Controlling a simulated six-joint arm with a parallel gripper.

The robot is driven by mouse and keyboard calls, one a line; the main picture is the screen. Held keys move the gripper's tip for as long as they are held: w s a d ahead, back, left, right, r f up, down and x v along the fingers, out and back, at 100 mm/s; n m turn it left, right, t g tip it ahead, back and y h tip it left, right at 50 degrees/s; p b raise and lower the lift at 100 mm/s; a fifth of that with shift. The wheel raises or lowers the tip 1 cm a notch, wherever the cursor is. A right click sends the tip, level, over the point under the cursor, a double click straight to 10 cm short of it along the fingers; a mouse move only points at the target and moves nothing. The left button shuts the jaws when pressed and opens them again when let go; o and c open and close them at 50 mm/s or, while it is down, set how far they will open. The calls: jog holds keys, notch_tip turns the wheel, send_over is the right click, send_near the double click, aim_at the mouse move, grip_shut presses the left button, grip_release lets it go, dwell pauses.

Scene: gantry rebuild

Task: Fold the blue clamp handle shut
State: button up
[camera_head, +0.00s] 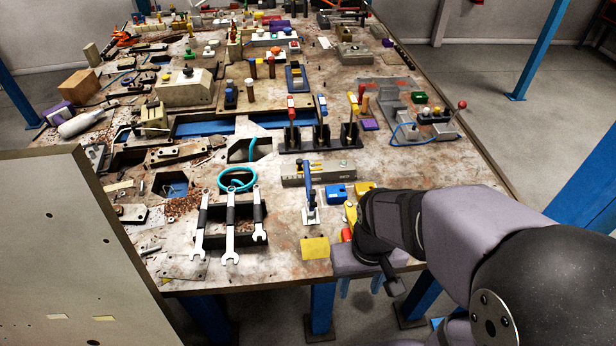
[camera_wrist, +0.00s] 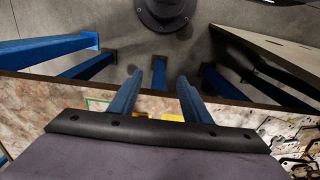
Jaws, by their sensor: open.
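The blue clamp handle (camera_head: 308,184) stands upright on a pale metal base near the front edge of the workbench, in the head view. I do not make it out in the wrist view. My gripper (camera_head: 360,290) is at the bench's front edge, to the right of and nearer than the clamp, with its blue fingers pointing down past the edge. In the wrist view my gripper (camera_wrist: 170,74) has its two blue fingers apart, with nothing between them. It is not touching the clamp handle.
A yellow block (camera_head: 315,248) sits just in front of the clamp. A long grey block (camera_head: 316,173) lies behind it, and a blue block (camera_head: 336,194) is to its right. Wrenches (camera_head: 231,238) lie to its left. A beige panel (camera_head: 80,245) stands at front left.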

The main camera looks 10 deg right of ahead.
dwell(0.3)
jog(key=shift+c, duration=1.1)
jog(key=shift+w, duration=0.15)
jog(key=t+y, duration=0.2)
jog(key=t, duration=0.2)
send_near(308, 169)
jog(key=f, duration=0.2)
jog(key=shift+n, duration=0.4)
jog(key=shift+w+p+x, duration=0.15)
jog(key=shift+p+x, duration=0.55)
jog(key=shift+x, duration=1.1)
jog(key=shift+w+p+x, duration=0.15)
jog(key=shift+p+x, duration=0.5)
jog(key=shift+x, duration=1.2)
jog(key=shift+a+r, duration=0.15)
jog(key=shift+a, duration=0.05)
jog(key=shift+c, duration=0.8)
grip_shut()
